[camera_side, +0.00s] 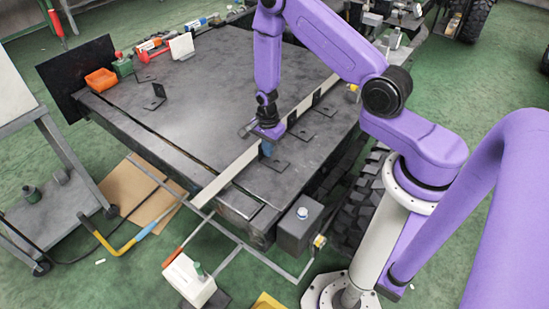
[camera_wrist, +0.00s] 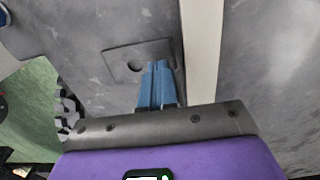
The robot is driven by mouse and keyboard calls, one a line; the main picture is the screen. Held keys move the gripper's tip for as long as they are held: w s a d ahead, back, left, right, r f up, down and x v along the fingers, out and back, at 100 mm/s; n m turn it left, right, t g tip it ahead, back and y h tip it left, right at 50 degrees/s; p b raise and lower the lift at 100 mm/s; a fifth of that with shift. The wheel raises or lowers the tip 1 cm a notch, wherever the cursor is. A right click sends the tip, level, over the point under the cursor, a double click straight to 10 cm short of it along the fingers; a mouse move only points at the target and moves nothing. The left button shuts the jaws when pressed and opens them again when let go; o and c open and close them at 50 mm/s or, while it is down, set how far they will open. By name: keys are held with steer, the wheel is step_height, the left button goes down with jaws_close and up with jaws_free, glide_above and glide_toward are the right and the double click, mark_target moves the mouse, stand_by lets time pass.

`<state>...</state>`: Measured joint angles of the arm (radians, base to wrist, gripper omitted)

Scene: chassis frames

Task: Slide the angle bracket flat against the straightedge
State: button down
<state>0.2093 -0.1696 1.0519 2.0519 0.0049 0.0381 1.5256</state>
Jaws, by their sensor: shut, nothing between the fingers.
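The straightedge (camera_side: 226,178) is a long pale strip running diagonally over the dark tabletop; it also shows in the wrist view (camera_wrist: 204,50). A dark angle bracket's flat leg with a round hole (camera_wrist: 118,57) lies just left of the straightedge in the wrist view, apparently with a narrow gap. The same bracket seems to show beside my gripper in the side view (camera_side: 280,167). My gripper (camera_side: 266,151) is shut and empty, low over the table. Its blue fingertips (camera_wrist: 157,64) overlap the bracket's near right corner; contact is unclear.
Two similar brackets (camera_side: 302,132) (camera_side: 326,109) stand along the straightedge farther up. Another bracket (camera_side: 153,101) stands alone on the table's left part. An orange bin (camera_side: 101,80) and tools sit at the back left edge. The tabletop left of the straightedge is mostly clear.

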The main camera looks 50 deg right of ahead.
steer(key=shift+w, duration=0.45)
stand_by(0.6)
steer(key=shift+r, duration=0.1)
step_height(320, 180, up, 7)
steer(key=s, duration=0.1)
stand_by(1.0)
